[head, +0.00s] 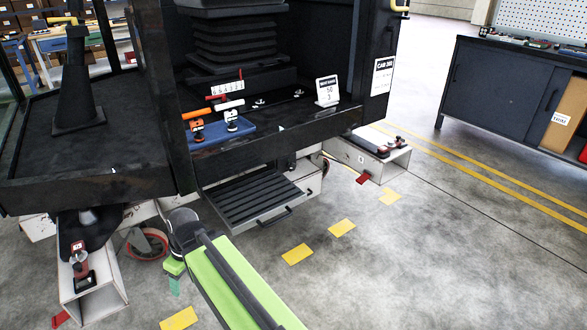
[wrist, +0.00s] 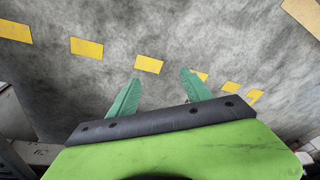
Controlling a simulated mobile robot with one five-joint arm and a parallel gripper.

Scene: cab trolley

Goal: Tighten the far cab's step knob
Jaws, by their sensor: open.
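The cab's black ribbed step (head: 250,197) hangs below the cab floor in the head view, with a dark handle (head: 275,216) on its front edge. I cannot make out a step knob for certain. I cannot tell which cab counts as the far one. My gripper (wrist: 160,75) is open and empty in the wrist view, its two green fingers apart above the grey floor. In the head view my green arm reaches in from the bottom, and a green finger (head: 174,268) shows left of it, in front of the step and low down. Neither step nor knob shows in the wrist view.
A blue tray (head: 222,134) on the cab floor holds an orange-handled and a white-handled tool. White beams stand low at left (head: 95,297) and right (head: 392,163). A wheel (head: 147,244) is under the cab. A dark cabinet (head: 495,80) stands right. Open floor lies between.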

